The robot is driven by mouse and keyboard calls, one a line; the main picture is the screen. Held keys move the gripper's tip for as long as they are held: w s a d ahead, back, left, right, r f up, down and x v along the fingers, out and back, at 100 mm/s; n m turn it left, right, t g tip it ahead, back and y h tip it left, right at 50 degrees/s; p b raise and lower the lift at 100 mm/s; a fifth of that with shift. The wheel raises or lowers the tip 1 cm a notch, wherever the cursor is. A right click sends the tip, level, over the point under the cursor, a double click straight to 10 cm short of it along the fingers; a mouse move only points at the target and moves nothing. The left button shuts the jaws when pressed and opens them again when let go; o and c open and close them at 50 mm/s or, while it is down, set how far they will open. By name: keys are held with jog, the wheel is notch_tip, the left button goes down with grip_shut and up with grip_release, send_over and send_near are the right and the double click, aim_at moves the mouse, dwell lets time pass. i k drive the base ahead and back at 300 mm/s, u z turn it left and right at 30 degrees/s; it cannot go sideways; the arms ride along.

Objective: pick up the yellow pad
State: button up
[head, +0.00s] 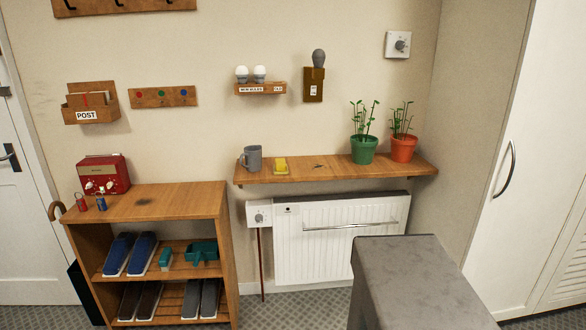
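The yellow pad (280,164) is small and sits on the wooden wall shelf (224,183)-high ledge's left part, seen in the head view. It seems to rest on a small pale yellow base, too small to make out clearly. A grey mug (252,158) stands just left of it, a little apart. My gripper is not in view.
A dark mark lies on the shelf right of the pad. Green (363,150) and orange (403,149) plant pots stand at the shelf's right end. A white radiator (335,240) is below. A red radio (103,175) stands on the lower cabinet at left.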

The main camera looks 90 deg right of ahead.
aim_at(280, 167)
jog(key=z, duration=4.95)
jog(key=i, duration=0.15)
jog(key=u, duration=3.4)
jog(key=i, duration=0.45)
jog(key=z, duration=0.25)
jog(key=k, duration=0.55)
jog(key=u, duration=0.1)
